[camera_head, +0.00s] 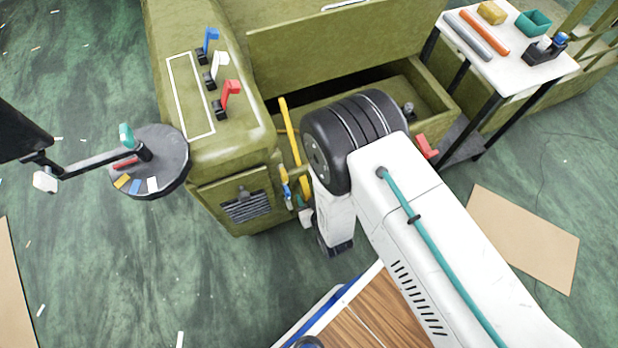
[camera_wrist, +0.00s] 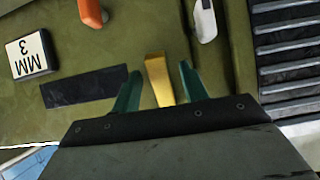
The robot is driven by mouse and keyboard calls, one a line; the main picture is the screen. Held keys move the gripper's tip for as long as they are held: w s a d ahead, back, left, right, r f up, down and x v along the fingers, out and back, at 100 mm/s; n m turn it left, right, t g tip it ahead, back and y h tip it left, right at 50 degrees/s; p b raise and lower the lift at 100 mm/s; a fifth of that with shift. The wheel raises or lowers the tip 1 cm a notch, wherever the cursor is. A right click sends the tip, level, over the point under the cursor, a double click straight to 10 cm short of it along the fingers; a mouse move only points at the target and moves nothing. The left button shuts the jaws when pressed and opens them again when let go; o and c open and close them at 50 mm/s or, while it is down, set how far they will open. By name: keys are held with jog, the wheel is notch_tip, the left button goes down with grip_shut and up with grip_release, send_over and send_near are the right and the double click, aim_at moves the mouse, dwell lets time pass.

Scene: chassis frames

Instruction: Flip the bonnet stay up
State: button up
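A yellow bar (camera_head: 290,132), which looks like the bonnet stay, stands at the near corner of the green chassis's open bay in the head view. In the wrist view, a yellow bar end (camera_wrist: 157,82) lies between the two teal fingers of my gripper (camera_wrist: 160,68), with a gap on each side. The fingers are apart. I cannot tell for certain that both views show the same yellow part. The gripper's fingers are not clear in the head view.
Blue, white and red levers (camera_head: 220,75) stand on the chassis top. A grille (camera_head: 246,206) is on its front; it also shows in the wrist view (camera_wrist: 290,50). A side table (camera_head: 500,75) stands right.

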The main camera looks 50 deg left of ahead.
jog(key=v, duration=0.7)
jog(key=shift+s+d+r, duration=0.2)
jog(key=shift+d, duration=0.1)
